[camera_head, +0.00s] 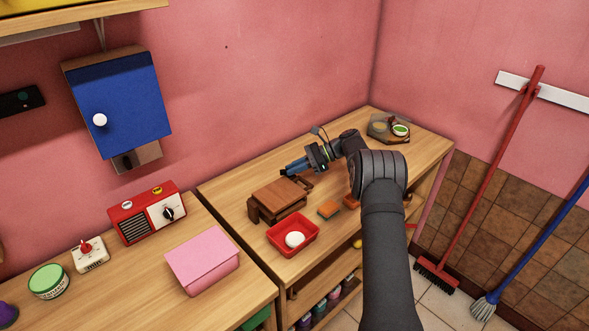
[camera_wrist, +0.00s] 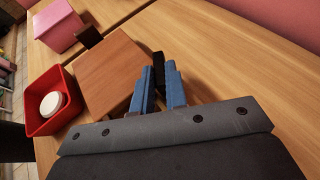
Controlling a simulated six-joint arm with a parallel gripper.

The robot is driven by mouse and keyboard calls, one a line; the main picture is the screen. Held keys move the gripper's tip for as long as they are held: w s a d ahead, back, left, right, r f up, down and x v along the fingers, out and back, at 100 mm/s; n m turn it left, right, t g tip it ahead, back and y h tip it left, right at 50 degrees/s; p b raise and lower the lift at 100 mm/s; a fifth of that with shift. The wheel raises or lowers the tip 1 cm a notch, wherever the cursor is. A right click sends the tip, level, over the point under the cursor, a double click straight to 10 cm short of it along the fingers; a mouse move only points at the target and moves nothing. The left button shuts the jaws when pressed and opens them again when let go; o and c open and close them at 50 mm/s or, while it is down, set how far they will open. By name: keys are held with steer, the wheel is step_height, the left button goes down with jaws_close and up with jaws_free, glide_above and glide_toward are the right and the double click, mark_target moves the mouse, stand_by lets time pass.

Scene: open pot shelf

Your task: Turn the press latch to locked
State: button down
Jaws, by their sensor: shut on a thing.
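The press (camera_head: 280,196) is a low brown wooden block on the right-hand counter; its flat top also shows in the wrist view (camera_wrist: 104,70). My gripper (camera_head: 290,168) is at its far right edge, with blue fingers pointing left. In the wrist view, my gripper (camera_wrist: 158,76) is closed around a narrow black upright piece (camera_wrist: 158,66) at the press's edge, which looks like the latch. The fingers hide much of this piece, so I cannot tell which way it is turned.
A red tray (camera_head: 275,247) with a white round thing (camera_head: 295,239) stands in front of the press. An orange sponge (camera_head: 329,209) lies to its right. A pink box (camera_head: 203,263) and a red radio (camera_head: 146,212) are on the left counter. Counter behind the press is clear.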

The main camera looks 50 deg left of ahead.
steer(key=shift+a+n+g+h, duration=0.15)
steer(key=shift+n+g+h, duration=0.45)
steer(key=shift+n+h, duration=0.35)
steer(key=c, duration=1.4)
jaws_free()
steer(key=shift+c, duration=0.2)
steer(key=shift+r, duration=0.35)
steer(key=w+d+r, duration=0.5)
steer(key=d+r, duration=0.5)
steer(key=shift+d+r, duration=0.2)
steer(key=shift+d, duration=0.05)
steer(key=shift+w, duration=0.1)
